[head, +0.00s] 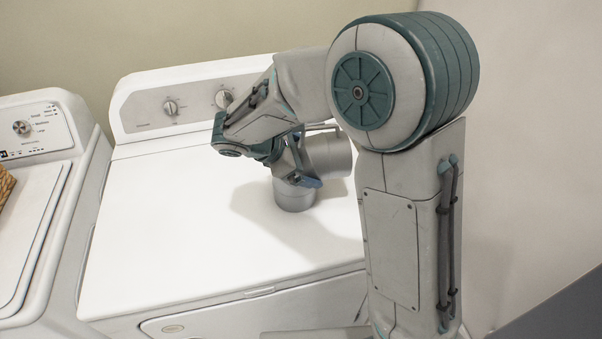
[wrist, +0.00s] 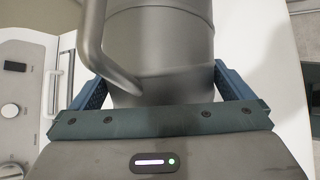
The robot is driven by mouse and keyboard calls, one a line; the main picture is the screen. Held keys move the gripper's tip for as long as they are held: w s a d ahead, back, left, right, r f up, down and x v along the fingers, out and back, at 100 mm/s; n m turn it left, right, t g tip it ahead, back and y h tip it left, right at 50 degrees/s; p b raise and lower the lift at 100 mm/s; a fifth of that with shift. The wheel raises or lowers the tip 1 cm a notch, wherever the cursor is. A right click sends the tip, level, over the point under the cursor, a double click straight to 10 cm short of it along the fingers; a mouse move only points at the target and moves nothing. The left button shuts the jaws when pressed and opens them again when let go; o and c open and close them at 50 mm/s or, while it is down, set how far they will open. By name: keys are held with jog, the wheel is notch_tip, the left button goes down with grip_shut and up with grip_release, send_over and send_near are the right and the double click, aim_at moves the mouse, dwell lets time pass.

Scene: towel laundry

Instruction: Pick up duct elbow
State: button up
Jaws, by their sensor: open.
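The duct elbow (head: 328,154) is a grey metal bent pipe standing on the white dryer top, partly hidden behind my arm. Its lower round end (head: 294,195) rests on the dryer top. My gripper (head: 302,172) is at the elbow, its fingers reaching down beside it. In the wrist view the elbow (wrist: 175,45) fills the middle, between the two blue fingers of my open gripper (wrist: 160,85). A finger stands on each side of the elbow. Whether either finger touches it, I cannot tell.
The dryer (head: 150,230) has a mostly bare top, with free room left of the elbow. Its control panel (head: 145,100) with knobs rises at the back. A washer (head: 35,215) stands at the left, with part of a wicker basket (head: 5,184) at the picture's edge.

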jog(key=shift+w+d+f, duration=0.15)
jog(key=shift+d+f, duration=0.15)
jog(key=shift+c, duration=0.3)
jog(key=c, duration=1.1)
jog(key=shift+o, duration=0.2)
jog(key=shift+r, duration=0.15)
